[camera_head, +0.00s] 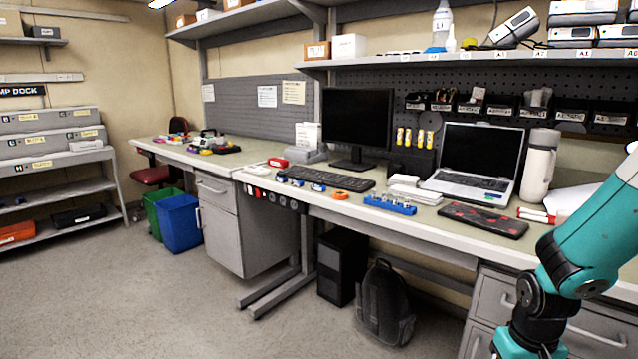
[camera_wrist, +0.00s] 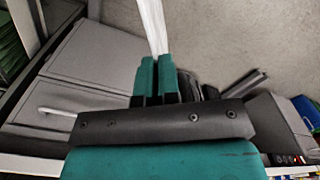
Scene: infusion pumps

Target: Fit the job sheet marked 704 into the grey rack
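In the wrist view my gripper (camera_wrist: 156,72) has its two teal fingers close together. A thin white sheet (camera_wrist: 153,25), seen nearly edge-on, comes out from between them and runs to the top of the picture. Its marking cannot be read, so I cannot tell whether it is 704. In the head view a grey rack-like holder (camera_head: 298,156) stands on the bench left of the monitor, with white sheets (camera_head: 308,135) upright in it. My gripper is out of the head view; only my teal arm shows at the lower right.
The long bench (camera_head: 345,206) carries a monitor (camera_head: 357,117), keyboard (camera_head: 338,179), blue tray (camera_head: 390,205), laptop (camera_head: 474,160) and white flask (camera_head: 540,167). A backpack (camera_head: 385,303) and black computer case (camera_head: 341,267) stand below. Open floor lies in front on the left.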

